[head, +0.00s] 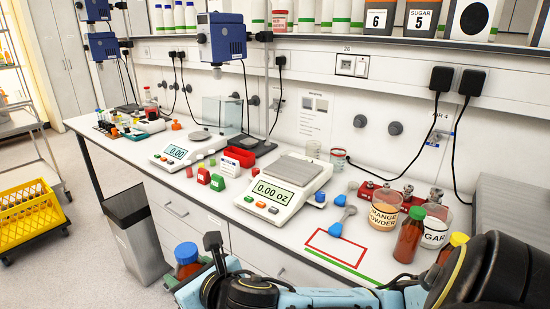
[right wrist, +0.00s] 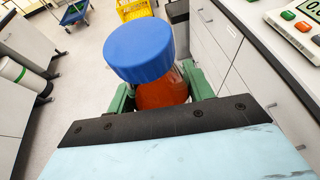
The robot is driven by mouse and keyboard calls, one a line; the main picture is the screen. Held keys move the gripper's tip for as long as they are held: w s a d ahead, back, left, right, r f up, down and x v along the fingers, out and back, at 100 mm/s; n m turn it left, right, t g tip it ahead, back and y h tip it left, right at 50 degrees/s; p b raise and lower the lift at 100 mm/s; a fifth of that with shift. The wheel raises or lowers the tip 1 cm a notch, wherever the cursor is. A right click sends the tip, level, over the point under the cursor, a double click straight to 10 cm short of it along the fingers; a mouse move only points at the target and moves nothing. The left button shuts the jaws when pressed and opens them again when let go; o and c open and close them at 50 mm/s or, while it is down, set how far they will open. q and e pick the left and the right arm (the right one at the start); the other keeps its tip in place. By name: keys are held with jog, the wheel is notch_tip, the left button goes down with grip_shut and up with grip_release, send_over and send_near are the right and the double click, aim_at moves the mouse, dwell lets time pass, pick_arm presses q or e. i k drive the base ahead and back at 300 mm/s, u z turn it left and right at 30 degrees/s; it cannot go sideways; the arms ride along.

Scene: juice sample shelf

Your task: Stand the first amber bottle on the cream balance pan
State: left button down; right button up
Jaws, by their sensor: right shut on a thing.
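An amber bottle with a blue cap (head: 187,253) is held upright or nearly so in my right gripper (head: 189,274), in front of the bench edge at the lower left of the head view. In the right wrist view its blue cap (right wrist: 140,50) and part of its orange-amber body (right wrist: 163,95) show between the green fingers. Its lower part is hidden. The cream balance (head: 274,200) stands on the bench to the right of the bottle, reading 0.00 oz. Its square grey pan (head: 292,174) is empty. My left gripper is not in view.
A blue scoop (head: 341,223) lies near a red outlined rectangle (head: 336,246). A second balance (head: 182,150) and red and green blocks (head: 217,182) stand left. A grey bin (head: 137,237) stands below.

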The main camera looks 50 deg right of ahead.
aim_at(293, 167)
jog(key=z, duration=0.55)
jog(key=i, duration=1.3)
jog(key=z, duration=1.45)
jog(key=i, duration=0.55)
jog(key=z, duration=0.4)
